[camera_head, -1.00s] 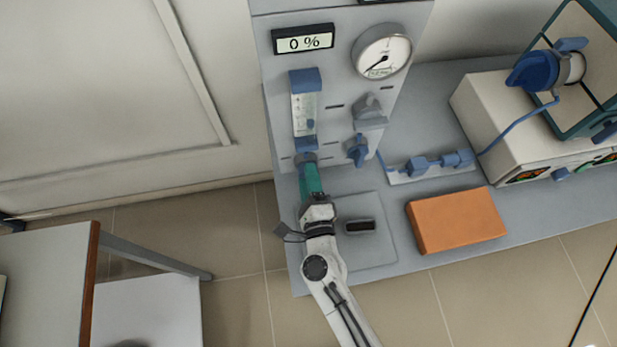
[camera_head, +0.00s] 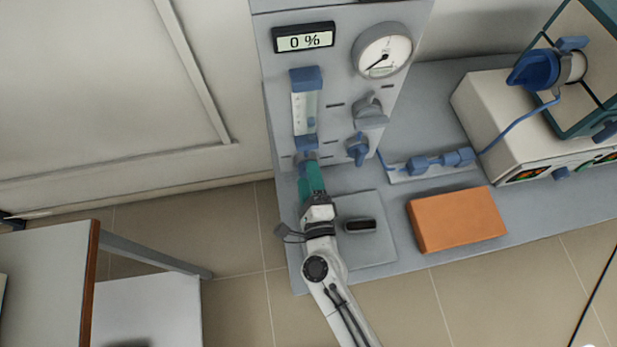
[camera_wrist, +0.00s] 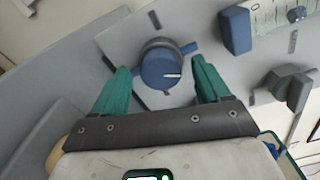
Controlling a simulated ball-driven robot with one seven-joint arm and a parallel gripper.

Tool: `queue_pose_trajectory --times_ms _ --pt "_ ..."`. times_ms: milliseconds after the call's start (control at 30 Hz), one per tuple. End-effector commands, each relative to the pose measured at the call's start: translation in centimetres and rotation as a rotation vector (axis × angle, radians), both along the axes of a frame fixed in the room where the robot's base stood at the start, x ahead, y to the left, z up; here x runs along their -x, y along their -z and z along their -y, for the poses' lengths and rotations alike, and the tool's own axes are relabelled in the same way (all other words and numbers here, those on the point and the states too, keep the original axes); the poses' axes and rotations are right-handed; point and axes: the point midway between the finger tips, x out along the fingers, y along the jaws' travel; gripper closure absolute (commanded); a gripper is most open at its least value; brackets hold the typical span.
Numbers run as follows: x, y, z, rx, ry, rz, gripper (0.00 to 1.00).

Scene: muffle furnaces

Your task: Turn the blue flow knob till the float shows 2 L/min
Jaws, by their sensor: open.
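The blue flow knob (camera_wrist: 161,68) has a grey collar and a white pointer line, which points right in the wrist view. My gripper (camera_wrist: 161,76) is open, with one teal finger on each side of the knob; I cannot tell whether either touches it. In the head view my gripper (camera_head: 309,166) is at the foot of the flowmeter (camera_head: 305,106) and hides most of the knob. The flowmeter has a clear scale tube between blue end blocks. In the wrist view a small blue float (camera_wrist: 297,14) shows in the tube; its reading is too small to tell.
Right of the flowmeter are a grey knob (camera_head: 369,112), a blue valve (camera_head: 357,150) and a round gauge (camera_head: 382,50). A display (camera_head: 304,39) reads 0 %.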

Motion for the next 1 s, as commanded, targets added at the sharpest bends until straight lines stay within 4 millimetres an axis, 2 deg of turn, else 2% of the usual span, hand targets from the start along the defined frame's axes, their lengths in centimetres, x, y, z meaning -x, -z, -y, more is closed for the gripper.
queue_pose_trajectory --times_ms 167,400,600,733,1000 --pt "2.4 0.3 0.7 0.000 0.000 -0.003 0.24" --pt "6.8 0.4 1.9 0.000 0.000 -0.003 0.24" --pt "9.2 0.3 2.6 0.001 -0.001 -0.002 0.24" --pt "9.9 0.1 2.8 -0.001 0.000 -0.001 0.24" --pt "10.0 0.0 2.9 0.000 0.000 -0.001 0.24"
